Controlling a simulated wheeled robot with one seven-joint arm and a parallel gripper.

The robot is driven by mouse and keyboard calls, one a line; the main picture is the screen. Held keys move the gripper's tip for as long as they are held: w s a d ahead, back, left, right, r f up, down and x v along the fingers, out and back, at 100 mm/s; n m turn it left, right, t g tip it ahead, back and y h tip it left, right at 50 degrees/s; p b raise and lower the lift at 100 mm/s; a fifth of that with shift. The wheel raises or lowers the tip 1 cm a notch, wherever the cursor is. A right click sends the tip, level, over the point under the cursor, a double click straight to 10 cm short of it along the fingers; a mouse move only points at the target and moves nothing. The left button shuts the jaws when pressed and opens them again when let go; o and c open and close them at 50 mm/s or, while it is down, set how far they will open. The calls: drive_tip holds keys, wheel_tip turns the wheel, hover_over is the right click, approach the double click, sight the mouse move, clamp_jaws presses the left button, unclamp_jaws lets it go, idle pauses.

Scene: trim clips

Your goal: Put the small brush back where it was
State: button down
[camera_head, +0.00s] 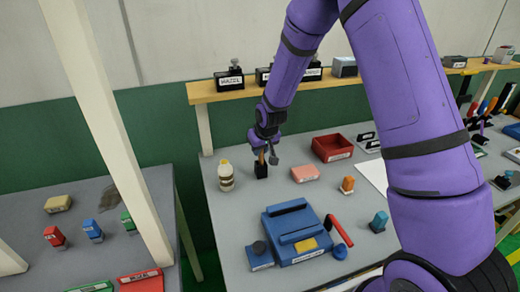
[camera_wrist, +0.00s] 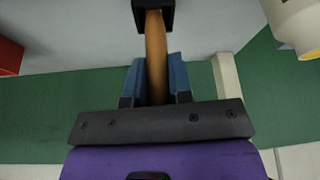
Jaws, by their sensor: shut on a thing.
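My gripper (camera_head: 264,149) is over the back left of the grey worktable (camera_head: 225,235). In the wrist view its blue fingers (camera_wrist: 156,72) are closed around the tan wooden handle of the small brush (camera_wrist: 155,38). The handle also shows in the head view (camera_head: 261,158), upright or nearly so. Its far end meets a black block-like piece (camera_wrist: 153,12), which appears at table level in the head view (camera_head: 261,171). I cannot tell whether this is the brush's head or a holder around it; bristles are not visible.
A white bottle with a brown band (camera_head: 226,176) stands just left of my gripper. A pink block (camera_head: 305,173) and a red tray (camera_head: 332,147) are to the right. A blue machine (camera_head: 297,232) is in front. A wooden shelf (camera_head: 228,93) with labelled stamps runs behind.

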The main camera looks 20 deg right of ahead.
drive_tip(key=shift+f, duration=0.15)
drive_tip(key=c, duration=1)
unclamp_jaws()
drive_tip(key=s+d+f+v, duration=0.1)
drive_tip(key=s+v, duration=0.2)
drive_tip(key=v, duration=1.3)
drive_tip(key=s+d+f+v, duration=0.1)
drive_tip(key=s+f+v, duration=0.15)
drive_tip(key=v, duration=1.35)
drive_tip(key=shift+m+t+h, duration=0.3)
drive_tip(key=shift+m+h, duration=0.1)
drive_tip(key=shift+m, duration=0.5)
drive_tip(key=s+d+r, duration=0.1)
drive_tip(key=s+r, duration=0.1)
drive_tip(key=s, duration=0.4)
drive_tip(key=s+d+r, duration=0.1)
drive_tip(key=s+r, duration=0.1)
drive_tip(key=s, duration=0.5)
drive_tip(key=s+r, duration=0.2)
drive_tip(key=s, duration=0.5)
drive_tip(key=shift+d+r, duration=0.1)
drive_tip(key=shift+d, duration=0.3)
